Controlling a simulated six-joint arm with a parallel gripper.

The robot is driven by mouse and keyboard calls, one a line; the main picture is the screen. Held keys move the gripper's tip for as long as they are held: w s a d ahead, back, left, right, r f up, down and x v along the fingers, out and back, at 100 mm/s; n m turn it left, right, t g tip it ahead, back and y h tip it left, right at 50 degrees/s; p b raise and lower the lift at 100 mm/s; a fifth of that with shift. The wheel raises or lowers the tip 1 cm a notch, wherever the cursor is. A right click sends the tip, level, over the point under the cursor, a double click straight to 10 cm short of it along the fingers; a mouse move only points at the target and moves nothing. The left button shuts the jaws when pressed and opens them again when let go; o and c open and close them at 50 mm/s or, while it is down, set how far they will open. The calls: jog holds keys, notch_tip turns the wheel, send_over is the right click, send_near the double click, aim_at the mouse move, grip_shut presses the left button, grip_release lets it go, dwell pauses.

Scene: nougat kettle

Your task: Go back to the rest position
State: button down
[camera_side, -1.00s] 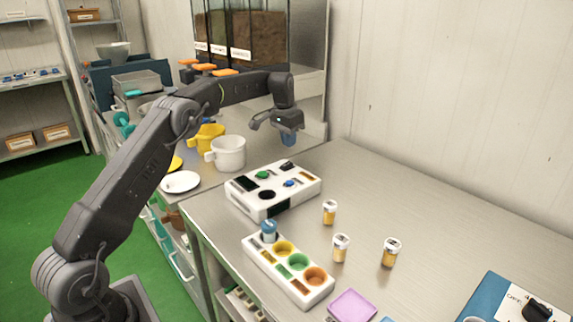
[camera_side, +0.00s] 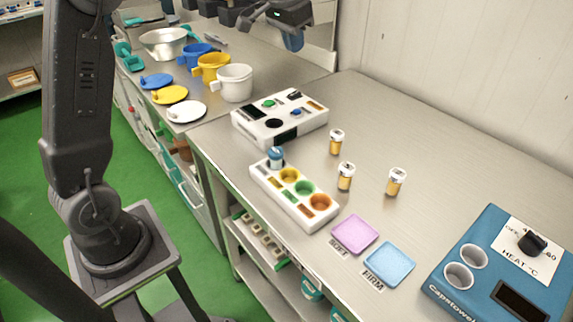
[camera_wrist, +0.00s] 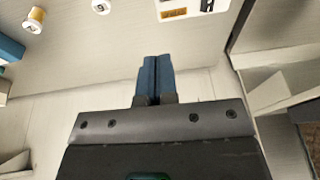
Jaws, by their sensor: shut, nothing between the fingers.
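My gripper (camera_side: 294,40) is at the top of the side view, raised above the back of the steel bench near the wall. In the wrist view its two blue fingers (camera_wrist: 155,80) are pressed together with nothing between them. The upper part of my arm is cut off by the top of the side view.
A white rack (camera_side: 294,193) holds a blue-capped vial and coloured wells. Several amber vials (camera_side: 396,182) stand to its right. Pink (camera_side: 354,234) and blue (camera_side: 389,265) pads and a blue heater (camera_side: 500,265) lie nearer. Mugs, including a white one (camera_side: 235,83), and plates are at back left.

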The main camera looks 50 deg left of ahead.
jog(key=s+d+f+t, duration=0.1)
jog(key=s+d, duration=0.2)
jog(key=s, duration=0.6)
jog(key=s+d+f, duration=0.2)
jog(key=s+d, duration=0.2)
jog(key=s, duration=0.6)
jog(key=s+d+f+t, duration=0.1)
jog(key=s+d, duration=0.3)
jog(key=s, duration=0.6)
jog(key=shift+f+t, duration=0.3)
jog(key=shift+f, duration=0.25)
jog(key=shift+d, duration=0.1)
